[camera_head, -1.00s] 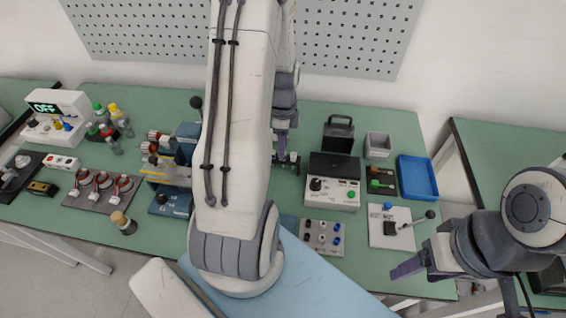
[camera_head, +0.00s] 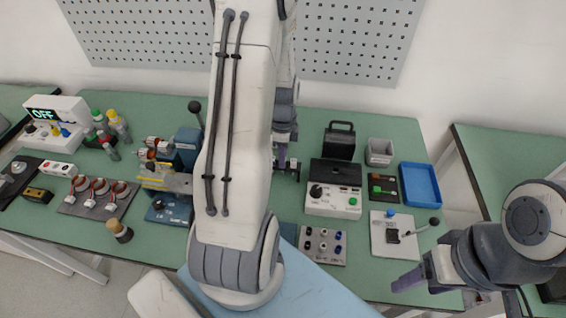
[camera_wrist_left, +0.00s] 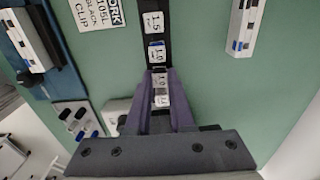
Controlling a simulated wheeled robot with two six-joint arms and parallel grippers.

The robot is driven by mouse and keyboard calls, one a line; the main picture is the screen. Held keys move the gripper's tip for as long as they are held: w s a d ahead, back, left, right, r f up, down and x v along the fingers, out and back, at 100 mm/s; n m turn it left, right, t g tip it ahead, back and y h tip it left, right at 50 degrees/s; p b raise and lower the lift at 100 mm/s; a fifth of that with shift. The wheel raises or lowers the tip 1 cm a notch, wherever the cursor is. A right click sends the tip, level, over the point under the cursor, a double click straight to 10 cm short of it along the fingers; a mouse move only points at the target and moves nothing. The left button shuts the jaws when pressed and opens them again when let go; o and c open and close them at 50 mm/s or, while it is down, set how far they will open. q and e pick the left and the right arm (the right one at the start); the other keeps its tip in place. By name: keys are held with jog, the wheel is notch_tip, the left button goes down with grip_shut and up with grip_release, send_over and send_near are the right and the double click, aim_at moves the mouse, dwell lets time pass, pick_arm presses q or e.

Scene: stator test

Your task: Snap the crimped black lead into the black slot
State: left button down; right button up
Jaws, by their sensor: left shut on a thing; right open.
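My left gripper (camera_wrist_left: 161,85) has purple fingers and is shut on a small white-labelled piece (camera_wrist_left: 162,99), at the near end of a black strip with numbered white tags (camera_wrist_left: 156,24). Whether the piece is apart from the strip I cannot tell. In the head view this gripper (camera_head: 281,152) is mostly behind my left arm, over a dark rack (camera_head: 288,170). My right gripper (camera_head: 407,281) is open and empty, low at the right. A grey panel (camera_head: 310,259) carries black, white and blue sockets. I cannot make out the crimped black lead or which slot is the black one.
A white tester (camera_head: 332,208) with a black knob stands behind the panel. A white plate with a lever (camera_head: 381,241), a blue tray (camera_head: 419,185) and a grey bin (camera_head: 379,151) are right. Stator coils on a dark board (camera_head: 72,207) and a blue press (camera_head: 188,140) are left.

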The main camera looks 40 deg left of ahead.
pick_arm(q)
jog(key=shift+r+p, duration=2.5)
jog(key=shift+r, duration=0.4)
jog(key=shift+f, duration=0.1)
